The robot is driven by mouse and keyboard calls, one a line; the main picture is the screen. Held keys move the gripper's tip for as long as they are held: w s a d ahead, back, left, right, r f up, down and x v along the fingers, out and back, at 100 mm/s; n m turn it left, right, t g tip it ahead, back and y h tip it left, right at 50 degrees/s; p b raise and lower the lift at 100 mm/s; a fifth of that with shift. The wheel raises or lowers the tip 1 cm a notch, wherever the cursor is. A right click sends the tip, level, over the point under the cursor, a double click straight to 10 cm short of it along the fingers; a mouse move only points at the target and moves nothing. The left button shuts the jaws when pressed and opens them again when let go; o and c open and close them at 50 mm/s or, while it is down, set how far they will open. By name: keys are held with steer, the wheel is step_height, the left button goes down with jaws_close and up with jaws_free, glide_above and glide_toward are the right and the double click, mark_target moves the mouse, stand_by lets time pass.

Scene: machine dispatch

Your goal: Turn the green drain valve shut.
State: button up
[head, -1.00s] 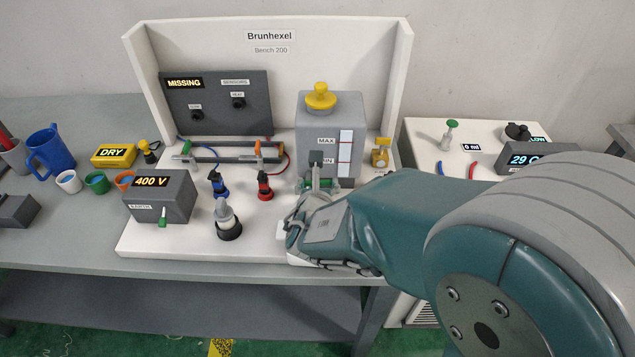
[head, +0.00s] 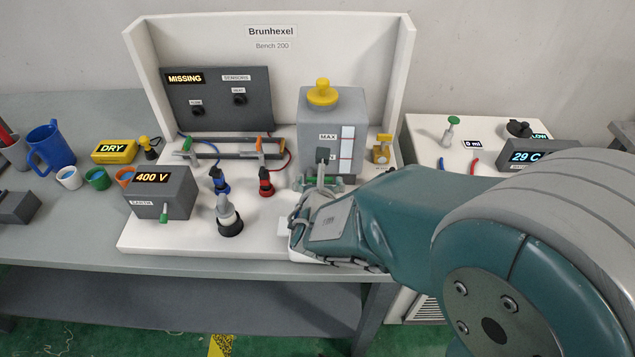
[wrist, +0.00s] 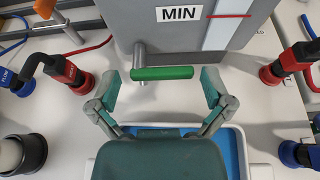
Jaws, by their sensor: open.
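The drain valve's green bar handle (wrist: 162,73) lies crosswise in the wrist view, on a grey stem at the lower front of the grey tank (wrist: 190,35). My gripper (wrist: 160,87) is open, with one finger to the left of the handle and one to the right. Both fingers look apart from the handle's ends, and nothing is held. In the head view the tank (head: 313,110) stands at the back of the white bench, and my arm hides much of the area before it.
A blue tray (wrist: 190,135) lies below my gripper. Plugs with red collars (wrist: 75,75) and (wrist: 285,65) stand on both sides. In the head view a grey 400 V box (head: 160,195) and a black-based fitting (head: 229,222) stand to the left.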

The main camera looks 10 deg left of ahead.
steer(key=v, duration=1.1)
steer(key=shift+s, duration=0.45)
steer(key=w+d+m+h, duration=0.1)
steer(key=d+m, duration=0.1)
steer(key=d, duration=0.1)
steer(key=d+r+m+h, duration=0.1)
steer(key=d+m+h, duration=0.1)
steer(key=d+m, duration=0.1)
steer(key=w+d+r+m+h, duration=0.1)
steer(key=d+m, duration=0.1)
steer(key=d, duration=0.1)
steer(key=shift+w+d+m, duration=0.1)
steer(key=shift+w+m, duration=0.25)
steer(key=shift+m, duration=0.05)
steer(key=s+d+m+g+h, duration=0.1)
steer(key=d+m+g+h, duration=0.25)
steer(key=d+m, duration=0.7)
steer(key=s+d+r+m+g+y, duration=0.2)
steer(key=s+m, duration=0.3)
steer(key=m, duration=0.5)
steer(key=s+d+r+m+g+y, duration=0.1)
steer(key=s+d+m, duration=0.3)
steer(key=m, duration=0.6)
steer(key=shift+s+r+g+y, duration=0.4)
steer(key=shift+s+g+y, duration=0.1)
steer(key=shift+y, duration=0.15)
